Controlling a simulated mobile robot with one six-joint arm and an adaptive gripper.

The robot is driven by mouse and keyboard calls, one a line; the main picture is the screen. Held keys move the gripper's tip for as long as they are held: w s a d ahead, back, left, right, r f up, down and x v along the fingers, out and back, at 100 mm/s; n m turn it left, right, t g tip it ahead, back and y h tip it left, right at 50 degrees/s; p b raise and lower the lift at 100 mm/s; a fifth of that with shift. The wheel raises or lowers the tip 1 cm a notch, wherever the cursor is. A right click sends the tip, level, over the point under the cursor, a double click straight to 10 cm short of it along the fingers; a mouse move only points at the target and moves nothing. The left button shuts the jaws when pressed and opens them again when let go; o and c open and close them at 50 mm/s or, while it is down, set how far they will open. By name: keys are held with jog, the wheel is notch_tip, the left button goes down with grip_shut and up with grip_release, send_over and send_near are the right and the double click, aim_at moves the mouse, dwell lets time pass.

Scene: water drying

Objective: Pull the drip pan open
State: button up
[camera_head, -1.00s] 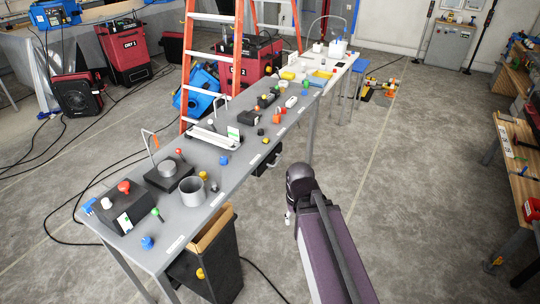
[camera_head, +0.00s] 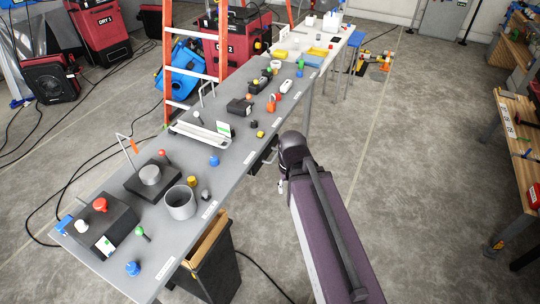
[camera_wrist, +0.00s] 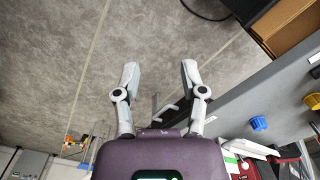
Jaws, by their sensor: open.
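The drip pan (camera_head: 262,159) is a dark, shallow unit under the right edge of the long grey table, with a pale handle at its front. In the wrist view the dark pan (camera_wrist: 183,112) shows beyond the right finger, partly hidden by it, and a pale handle (camera_wrist: 166,112) shows between the fingers. My gripper (camera_wrist: 160,68) is open, with its two fingers spread and nothing between the tips. In the head view only a small pale part of my gripper (camera_head: 281,186) shows below and right of the pan; my arm hides the rest.
The grey table (camera_head: 232,178) carries a metal cup (camera_head: 180,203), a black box with knobs and several small items. A black bin (camera_head: 213,265) stands below its near end. An orange ladder (camera_head: 196,55) stands behind. The floor to the right is clear up to a wooden bench (camera_head: 520,165).

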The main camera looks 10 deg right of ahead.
jog(key=shift+d, duration=0.3)
jog(key=w+d+f+m+t+y+b, duration=0.25)
jog(key=w+f+y+b, duration=0.45)
jog(key=w+f+b, duration=0.7)
jog(key=w+d+r+m+t+y+b, duration=0.1)
jog(key=w+d+m+t+y+b, duration=0.4)
jog(key=d+b, duration=0.4)
jog(key=w+t+b, duration=0.1)
jog(key=t+b, duration=0.1)
jog(key=b, duration=0.2)
jog(key=shift+w+b, duration=0.35)
jog(key=shift+w, duration=0.05)
